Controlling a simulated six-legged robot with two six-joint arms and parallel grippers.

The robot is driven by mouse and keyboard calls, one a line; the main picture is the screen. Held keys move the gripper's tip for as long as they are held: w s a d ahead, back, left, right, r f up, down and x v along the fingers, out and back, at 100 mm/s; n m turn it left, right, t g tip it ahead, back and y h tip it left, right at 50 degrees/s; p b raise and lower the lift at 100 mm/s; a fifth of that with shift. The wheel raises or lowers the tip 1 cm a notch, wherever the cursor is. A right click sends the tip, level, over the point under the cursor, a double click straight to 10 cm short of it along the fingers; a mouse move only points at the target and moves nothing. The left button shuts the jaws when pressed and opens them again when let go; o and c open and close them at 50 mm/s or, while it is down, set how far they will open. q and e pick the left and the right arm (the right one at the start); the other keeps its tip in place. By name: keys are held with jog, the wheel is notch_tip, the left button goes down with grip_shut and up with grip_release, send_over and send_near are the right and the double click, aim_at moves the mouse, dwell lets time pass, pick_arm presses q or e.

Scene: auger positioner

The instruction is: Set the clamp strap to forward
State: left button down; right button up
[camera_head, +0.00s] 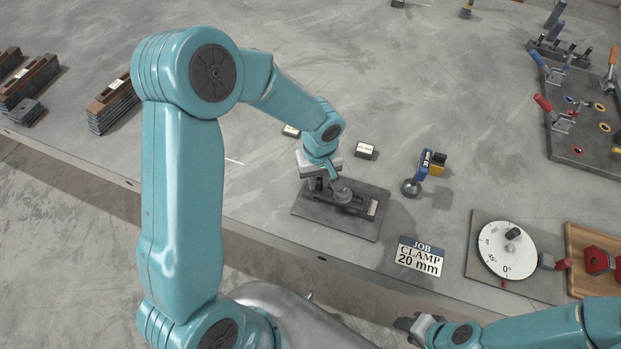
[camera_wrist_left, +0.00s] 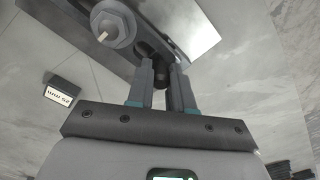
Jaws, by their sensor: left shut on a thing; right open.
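The clamp strap (camera_head: 345,197) is a dark bar with a round grey nut on a dark base plate (camera_head: 310,217), in the middle of the head view. In the left wrist view, the nut (camera_wrist_left: 112,25) and the underlit strap (camera_wrist_left: 155,25) are close ahead of the fingers. My left gripper (camera_head: 318,184) is at the strap's left end; in the wrist view its fingers (camera_wrist_left: 162,82) are shut on a small dark knob (camera_wrist_left: 160,72) at the strap. The arm partly hides that end in the head view. My right gripper (camera_head: 418,326) is open and empty at the bottom, off the table's front edge.
A job card (camera_head: 419,257) reads CLAMP 20 mm. A blue-and-yellow gauge piece (camera_head: 424,166) stands right of the plate. A white dial (camera_head: 507,248) lies to the right. Stacked bars (camera_head: 112,105) are at left. The table's back is mostly clear.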

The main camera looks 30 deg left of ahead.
pick_arm(q)
jog(key=shift+d, duration=0.1)
jog(key=c, duration=1.2)
grip_release()
jog(key=shift+w+d, duration=0.1)
jog(key=shift+d, duration=0.05)
jog(key=shift+o, duration=0.9)
jog(key=shift+d+r, duration=0.1)
jog(key=shift+d, duration=0.05)
jog(key=shift+a, duration=0.25)
jog(key=shift+r, duration=0.25)
notch_tip(320, 180, up, 16)
jog(key=shift+d, duration=0.15)
jog(key=shift+f, duration=0.15)
